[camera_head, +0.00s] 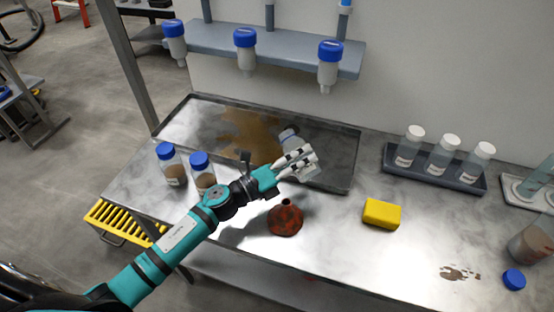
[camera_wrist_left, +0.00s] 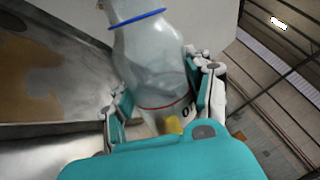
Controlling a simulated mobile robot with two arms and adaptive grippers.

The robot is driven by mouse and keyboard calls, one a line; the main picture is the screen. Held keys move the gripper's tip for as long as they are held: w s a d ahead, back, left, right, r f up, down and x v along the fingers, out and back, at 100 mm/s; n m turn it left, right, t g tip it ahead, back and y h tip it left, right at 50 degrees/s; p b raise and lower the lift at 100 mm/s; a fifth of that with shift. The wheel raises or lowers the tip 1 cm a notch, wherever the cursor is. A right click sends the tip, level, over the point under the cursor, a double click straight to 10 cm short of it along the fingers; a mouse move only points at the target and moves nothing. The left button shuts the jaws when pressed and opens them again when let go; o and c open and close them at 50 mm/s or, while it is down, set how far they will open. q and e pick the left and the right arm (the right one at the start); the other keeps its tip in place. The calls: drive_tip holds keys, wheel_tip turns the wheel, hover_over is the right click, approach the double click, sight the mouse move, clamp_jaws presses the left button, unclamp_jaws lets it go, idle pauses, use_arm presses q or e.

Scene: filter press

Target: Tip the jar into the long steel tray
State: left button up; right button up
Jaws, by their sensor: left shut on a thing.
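My left gripper (camera_head: 296,161) is shut on a clear jar (camera_head: 288,137), gripping its sides. In the left wrist view the jar (camera_wrist_left: 152,62) has a blue ring at its neck, a red line lower down, and looks mostly empty; its mouth is near the top edge. In the head view it is tilted, neck toward the upper left, over the right part of the long steel tray (camera_head: 345,172). A brown puddle (camera_head: 245,132) lies in the tray, left of the jar; it also shows in the left wrist view (camera_wrist_left: 35,85). My right gripper is out of view.
Two blue-capped jars (camera_head: 171,165) stand left of my forearm. A rack of white-capped bottles (camera_head: 436,168) stands right. Blue-topped bottles (camera_head: 246,50) hang from the shelf above.

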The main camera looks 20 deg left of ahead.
use_arm(q)
drive_tip(key=f+b, duration=0.1)
drive_tip(key=f+m+b, duration=0.2)
drive_tip(key=shift+w+a+f, duration=0.25)
drive_tip(key=shift+w+f, duration=0.05)
drive_tip(key=shift+f, duration=0.1)
drive_tip(key=m, duration=0.1)
drive_tip(key=m+b, duration=0.1)
drive_tip(key=shift+w+a+r+m+g+b, duration=0.25)
drive_tip(key=shift+a+r+m+g+b, duration=0.05)
drive_tip(key=shift+r+m+g, duration=0.1)
drive_tip(key=shift+s+d+r+m, duration=0.1)
drive_tip(key=shift+d+m, duration=0.05)
drive_tip(key=shift+m, duration=0.45)
drive_tip(key=shift+s+d+r+m, duration=0.1)
drive_tip(key=shift+m, duration=0.5)
drive_tip(key=shift+s+d+m+g, duration=0.2)
drive_tip(key=shift+m+g, duration=0.2)
drive_tip(key=shift+m, duration=0.7)
drive_tip(key=m, duration=0.4)
drive_tip(key=shift+s+d+f+b, duration=0.15)
drive_tip(key=shift+d+f+b, duration=0.1)
drive_tip(key=shift+d+b, duration=0.15)
